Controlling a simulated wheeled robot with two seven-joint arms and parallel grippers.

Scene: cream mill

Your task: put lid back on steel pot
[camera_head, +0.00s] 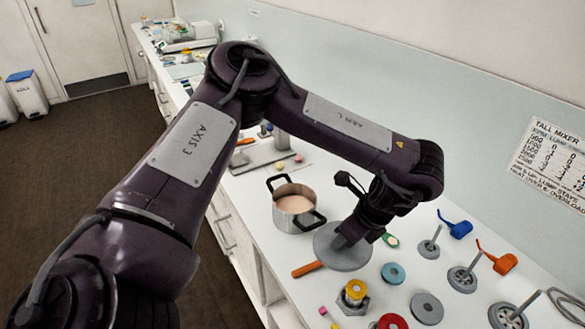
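The steel pot (281,213) stands upright on the white counter, open at the top, with pinkish cream inside and two black handles. A round grey lid (352,259) shows just right of and nearer than the pot, off its opening. My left gripper (341,240) reaches down onto the middle of the lid. Its fingertips and any knob are dark and hidden, so I cannot tell whether it grips the lid, or whether the lid is raised. My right gripper is not in view.
An orange handle (307,269) sticks out from under the lid's outline. A blue ring (393,273), grey disc (427,308), yellow-topped part (355,290) and several stemmed grey discs crowd the counter (251,199) at right. The wall stands behind.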

